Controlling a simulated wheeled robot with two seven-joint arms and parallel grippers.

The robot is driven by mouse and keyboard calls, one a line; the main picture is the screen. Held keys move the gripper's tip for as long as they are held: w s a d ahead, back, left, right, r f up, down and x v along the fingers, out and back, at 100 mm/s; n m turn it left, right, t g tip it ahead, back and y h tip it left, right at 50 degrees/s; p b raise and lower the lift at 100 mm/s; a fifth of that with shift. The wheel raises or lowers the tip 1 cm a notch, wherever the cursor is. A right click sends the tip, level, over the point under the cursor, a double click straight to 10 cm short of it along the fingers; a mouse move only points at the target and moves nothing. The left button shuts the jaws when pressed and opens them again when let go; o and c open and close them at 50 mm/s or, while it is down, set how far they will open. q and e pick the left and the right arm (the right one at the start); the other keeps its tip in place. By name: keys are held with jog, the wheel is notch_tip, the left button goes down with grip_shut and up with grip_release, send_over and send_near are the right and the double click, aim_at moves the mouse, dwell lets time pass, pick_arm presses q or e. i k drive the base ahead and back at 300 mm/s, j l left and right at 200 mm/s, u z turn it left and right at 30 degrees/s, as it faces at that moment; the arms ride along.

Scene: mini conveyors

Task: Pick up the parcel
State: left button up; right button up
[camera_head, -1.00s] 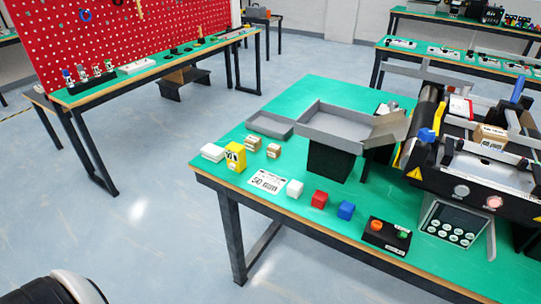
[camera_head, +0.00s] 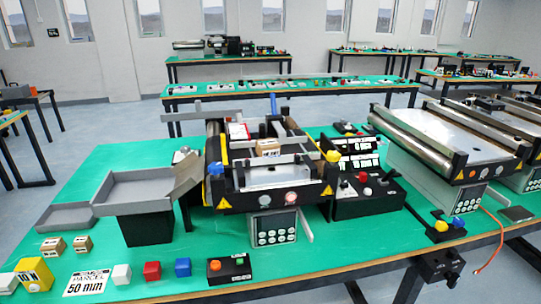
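A brown cardboard parcel (camera_head: 268,147) sits on the mini conveyor (camera_head: 266,177), between its side rails. Two smaller brown boxes, one on the left (camera_head: 52,245) and one on the right (camera_head: 82,243), lie on the green table at the lower left. A printed card (camera_head: 87,283) reading PARCEL 50 mm lies in front of them. Neither of my grippers is in view.
A grey tray (camera_head: 118,192) on a black stand adjoins the conveyor's left end. White (camera_head: 121,274), red (camera_head: 152,271) and blue (camera_head: 183,267) cubes line the table's front, beside a button box (camera_head: 229,268). A control box (camera_head: 366,195) and a second conveyor (camera_head: 440,140) stand right.

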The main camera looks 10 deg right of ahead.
aim_at(268, 147)
jog(key=i+l+u, duration=0.1)
jog(key=l+u, duration=0.9)
jog(key=l, duration=0.2)
